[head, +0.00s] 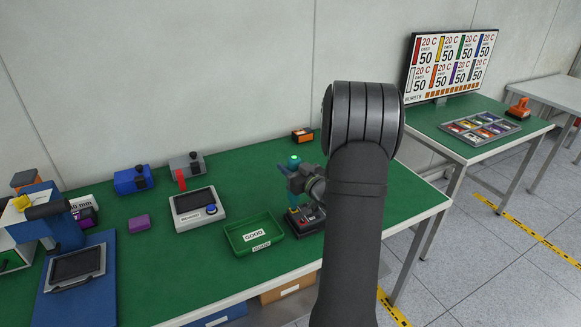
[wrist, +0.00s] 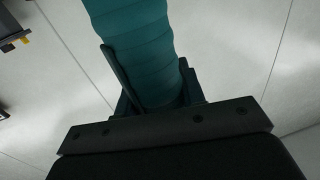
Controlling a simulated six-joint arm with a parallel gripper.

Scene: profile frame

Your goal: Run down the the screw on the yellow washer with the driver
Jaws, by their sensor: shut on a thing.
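My gripper (head: 293,180) is over the dark fixture (head: 311,225) right of the green tray. It is shut on a teal ribbed driver (wrist: 135,45), whose handle fills the top middle of the wrist view between the two fingers. In the head view a bright green cap shows at the driver's top (head: 294,160), and the driver stands roughly upright. Its tip is hidden or too small to make out, so I cannot tell whether it touches a screw. The fixture has small red and light parts.
The green GOOD tray (head: 235,246) sits just left of the fixture. A scale-like device (head: 180,222), a purple block (head: 139,222) and a blue box (head: 125,184) stand further left. An orange device (head: 302,135) is behind. A parts tray (head: 500,139) lies on the right-hand table.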

